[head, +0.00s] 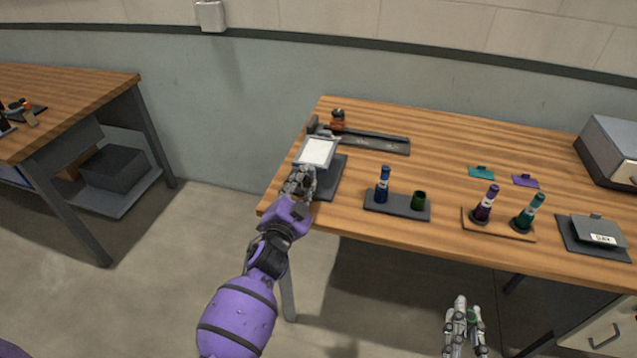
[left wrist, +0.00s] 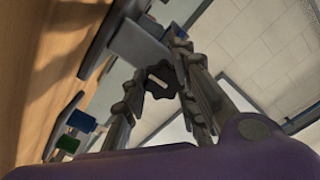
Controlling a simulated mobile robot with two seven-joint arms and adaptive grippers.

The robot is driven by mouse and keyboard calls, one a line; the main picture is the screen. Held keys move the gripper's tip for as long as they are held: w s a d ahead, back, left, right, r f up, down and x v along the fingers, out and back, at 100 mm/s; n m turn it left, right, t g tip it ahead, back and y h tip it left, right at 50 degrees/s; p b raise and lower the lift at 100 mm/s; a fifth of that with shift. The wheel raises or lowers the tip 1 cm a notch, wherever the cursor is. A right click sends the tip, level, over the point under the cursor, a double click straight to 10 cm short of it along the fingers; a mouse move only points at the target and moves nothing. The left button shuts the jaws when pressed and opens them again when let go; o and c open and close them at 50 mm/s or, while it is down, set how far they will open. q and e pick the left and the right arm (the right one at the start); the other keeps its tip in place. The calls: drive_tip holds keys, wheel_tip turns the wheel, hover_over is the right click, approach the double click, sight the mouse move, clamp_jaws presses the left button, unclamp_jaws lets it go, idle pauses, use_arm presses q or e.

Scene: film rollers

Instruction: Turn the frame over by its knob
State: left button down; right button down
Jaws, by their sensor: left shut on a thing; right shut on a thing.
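The frame (head: 317,151), a pale white panel with a grey border, sits on a dark base at the left end of the table. My left gripper (head: 300,181) is at its near edge. In the left wrist view, the fingers of my left gripper (left wrist: 160,95) close around a dark lobed knob (left wrist: 158,76) with a light mark on its face. The knob is hidden by the fingers in the head view.
A dark tray (head: 377,208) with a blue bottle (head: 383,184) and a green cup (head: 418,200) stands right of the frame. A dark rail (head: 375,143) lies behind. Further right are two bottles on a board (head: 500,229) and a grey box (head: 610,150).

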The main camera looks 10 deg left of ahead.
use_arm(q)
drive_tip(key=shift+d, duration=0.3)
drive_tip(key=c, duration=1.7)
unclamp_jaws()
drive_tip(key=shift+o, duration=0.9)
drive_tip(key=shift+d, duration=0.1)
use_arm(e)
drive_tip(key=shift+d, duration=0.15)
use_arm(q)
drive_tip(key=shift+a, duration=0.2)
drive_tip(key=shift+s, duration=0.35)
drive_tip(key=s, duration=1.1)
drive_tip(key=shift+s+a, duration=0.15)
